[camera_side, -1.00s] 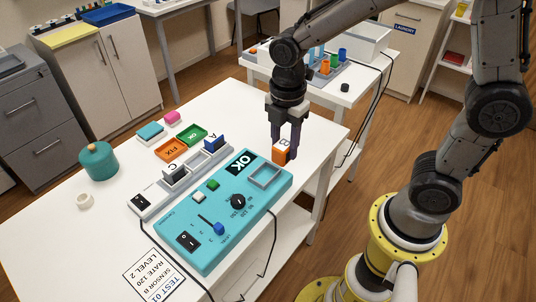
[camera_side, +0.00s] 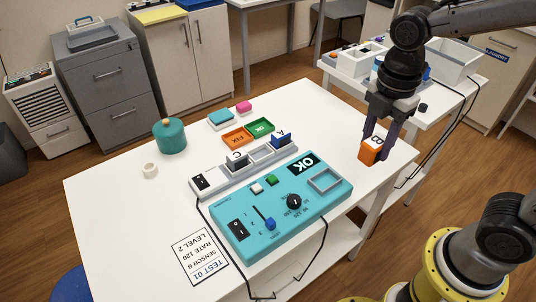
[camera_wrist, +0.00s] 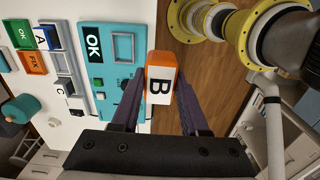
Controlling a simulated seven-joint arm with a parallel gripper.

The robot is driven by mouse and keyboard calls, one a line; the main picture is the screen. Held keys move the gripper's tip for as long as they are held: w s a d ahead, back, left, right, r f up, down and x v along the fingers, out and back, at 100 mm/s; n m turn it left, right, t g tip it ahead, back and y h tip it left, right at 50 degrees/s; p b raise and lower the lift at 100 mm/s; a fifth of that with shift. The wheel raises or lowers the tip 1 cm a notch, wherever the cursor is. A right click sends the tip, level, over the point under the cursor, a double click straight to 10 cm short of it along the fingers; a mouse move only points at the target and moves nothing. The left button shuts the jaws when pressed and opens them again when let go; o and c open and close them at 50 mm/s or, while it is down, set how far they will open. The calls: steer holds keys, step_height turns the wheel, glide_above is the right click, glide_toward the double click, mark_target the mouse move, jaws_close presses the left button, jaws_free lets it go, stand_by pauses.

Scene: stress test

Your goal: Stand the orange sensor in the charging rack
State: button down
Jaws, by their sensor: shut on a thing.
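The orange sensor (camera_side: 369,152), with a white face marked B, is in my gripper (camera_side: 377,142), held between both fingers. It hangs above the right part of the white table, just beyond the teal console. In the wrist view the sensor (camera_wrist: 159,78) sits between the fingertips with its B face showing. The grey charging rack (camera_side: 217,182) lies along the far side of the console. It holds a dark sensor marked C (camera_side: 238,160) and a blue sensor marked A (camera_side: 281,141), both upright. An open gap shows between them. My gripper is to the right of the rack, apart from it.
The teal console (camera_side: 275,226) has switches, a knob and an empty square frame (camera_side: 325,181). Orange FIX (camera_side: 237,137) and green OK (camera_side: 261,127) trays lie behind the rack. A teal pot (camera_side: 170,138) and white ring (camera_side: 150,170) stand left. A printed card (camera_side: 200,256) lies in front.

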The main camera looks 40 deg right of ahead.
steer(key=w+a, duration=0.3)
steer(key=w, duration=0.8)
steer(key=w+a+f, duration=0.1)
steer(key=w+f, duration=0.3)
steer(key=w, duration=0.1)
steer(key=w+a+f, duration=0.2)
steer(key=w+f, duration=0.3)
steer(key=w, duration=0.1)
steer(key=w+a+f, duration=0.1)
steer(key=w+f, duration=0.4)
steer(key=w, duration=0.1)
steer(key=shift+a, duration=0.2)
steer(key=shift+w+a+f, duration=0.1)
steer(key=shift+w+f, duration=0.35)
steer(key=shift+f, duration=1.6)
steer(key=shift+f, duration=0.1)
steer(key=shift+c, duration=2.1)
jaws_free()
steer(key=shift+f, duration=0.1)
